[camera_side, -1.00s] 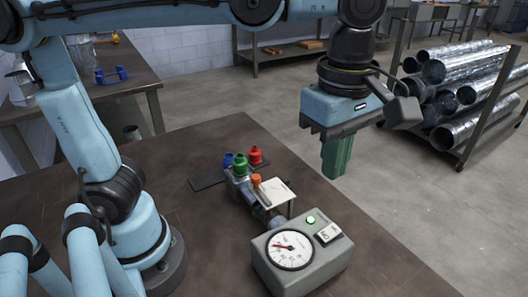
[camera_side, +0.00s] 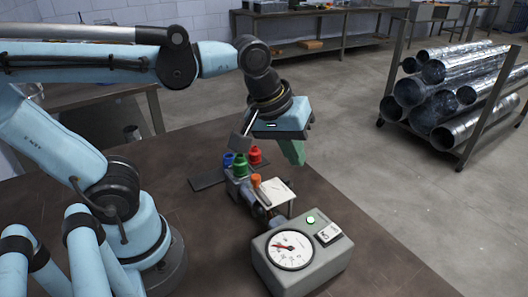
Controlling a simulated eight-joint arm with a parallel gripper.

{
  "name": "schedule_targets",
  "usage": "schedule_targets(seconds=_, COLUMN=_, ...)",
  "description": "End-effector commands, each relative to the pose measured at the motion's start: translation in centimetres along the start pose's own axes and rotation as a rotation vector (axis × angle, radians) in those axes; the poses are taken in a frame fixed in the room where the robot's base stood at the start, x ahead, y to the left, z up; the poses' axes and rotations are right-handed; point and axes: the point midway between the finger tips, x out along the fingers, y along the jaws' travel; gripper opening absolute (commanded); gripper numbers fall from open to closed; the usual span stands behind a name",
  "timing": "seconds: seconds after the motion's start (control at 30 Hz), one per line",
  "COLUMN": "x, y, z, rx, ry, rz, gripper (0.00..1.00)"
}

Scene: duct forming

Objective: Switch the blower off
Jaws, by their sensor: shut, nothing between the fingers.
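The blower unit (camera_side: 300,262) is a grey box at the front of the table. It has a round white dial (camera_side: 289,250) with a red needle, a lit green lamp (camera_side: 311,219) and a black-and-white rocker switch (camera_side: 328,233) on top. My gripper (camera_side: 294,155) has green fingers pointing down, shut and empty. It is above and behind the blower, near the far edge of the table and apart from the switch. Which way the switch is set is too small to tell.
Blue (camera_side: 239,166), green (camera_side: 228,160) and red (camera_side: 254,155) capped pieces and an orange one (camera_side: 256,180) stand behind the blower, by a white plate (camera_side: 275,192). A rack of metal ducts (camera_side: 455,90) stands on the floor at right. The table right of the blower is clear.

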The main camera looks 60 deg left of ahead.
Motion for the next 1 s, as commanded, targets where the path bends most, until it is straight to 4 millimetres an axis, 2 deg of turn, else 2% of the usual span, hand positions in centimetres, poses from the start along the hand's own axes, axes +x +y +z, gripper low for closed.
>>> schedule_targets(seconds=0.03, x=0.5, y=-1.2, z=-0.3, rx=0.076, ry=0.033, rz=0.01, gripper=0.0)
schedule_targets(seconds=0.2, x=1.7, y=-4.0, z=-1.0, rx=0.353, ry=0.142, rz=0.019, gripper=0.0)
schedule_targets(seconds=0.37, x=2.3, y=-5.6, z=-1.3, rx=0.521, ry=0.208, rz=0.003, gripper=0.0)
schedule_targets(seconds=0.5, x=2.4, y=-5.7, z=-1.4, rx=0.58, ry=0.216, rz=-0.003, gripper=0.18)
schedule_targets(seconds=0.57, x=2.2, y=-5.0, z=-1.3, rx=0.586, ry=0.191, rz=0.001, gripper=0.28)
schedule_targets(seconds=0.7, x=1.3, y=-1.6, z=-0.5, rx=0.581, ry=0.059, rz=0.009, gripper=0.49)
schedule_targets(seconds=0.9, x=-0.6, y=4.5, z=2.0, rx=0.569, ry=-0.18, rz=-0.047, gripper=0.51)
schedule_targets(seconds=1.0, x=-1.4, y=6.8, z=3.4, rx=0.564, ry=-0.269, rz=-0.096, gripper=0.51)
